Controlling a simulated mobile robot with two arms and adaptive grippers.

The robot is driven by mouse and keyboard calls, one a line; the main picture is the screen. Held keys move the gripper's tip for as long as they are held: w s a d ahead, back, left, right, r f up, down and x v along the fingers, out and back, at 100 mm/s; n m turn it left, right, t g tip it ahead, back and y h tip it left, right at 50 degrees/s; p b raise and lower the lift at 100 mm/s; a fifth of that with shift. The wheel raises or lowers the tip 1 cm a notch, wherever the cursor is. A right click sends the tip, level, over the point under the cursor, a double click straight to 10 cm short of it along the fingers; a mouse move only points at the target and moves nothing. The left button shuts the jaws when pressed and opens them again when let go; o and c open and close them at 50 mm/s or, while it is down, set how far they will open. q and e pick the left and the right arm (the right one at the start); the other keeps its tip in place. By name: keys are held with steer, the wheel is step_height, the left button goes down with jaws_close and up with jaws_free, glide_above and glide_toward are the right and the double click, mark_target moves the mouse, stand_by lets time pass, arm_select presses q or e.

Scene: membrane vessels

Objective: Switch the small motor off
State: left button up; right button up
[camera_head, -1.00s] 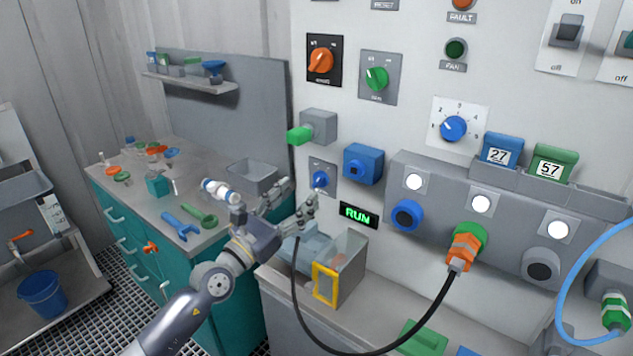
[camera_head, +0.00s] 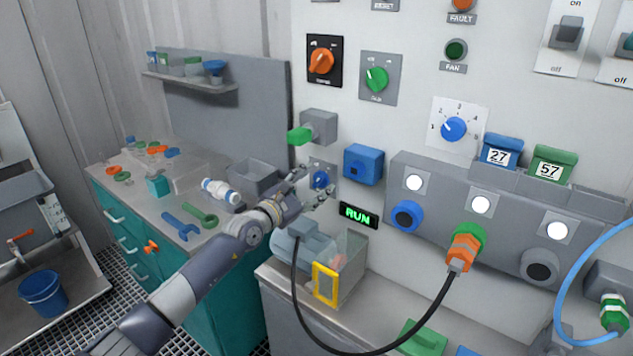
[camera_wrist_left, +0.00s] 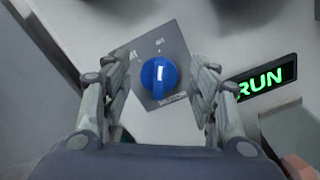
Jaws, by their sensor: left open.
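The small motor's switch is a blue knob (camera_head: 320,180) on a grey plate marked "MOTOR", on the wall panel. In the left wrist view the blue knob (camera_wrist_left: 160,77) sits between my fingers, its white line near upright, toward the "on" mark; an "off" mark lies to its upper left. My left gripper (camera_head: 314,184) is open around the knob, with a finger on each side and gaps to it in the left wrist view (camera_wrist_left: 161,88). A green lit "RUN" sign (camera_head: 358,214) is right of the switch. My right gripper is out of view.
A clear guard with a yellow frame (camera_head: 326,284) stands below the switch, with a black cable (camera_head: 297,300) hanging in front. A green-handled grey box (camera_head: 318,127) is above and a blue box (camera_head: 363,164) right of the switch. A grey bin (camera_head: 252,178) stands left.

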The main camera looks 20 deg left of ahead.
arm_select(q)
steer(key=shift+x, duration=0.8)
steer(key=c, duration=1)
steer(key=shift+o, duration=0.2)
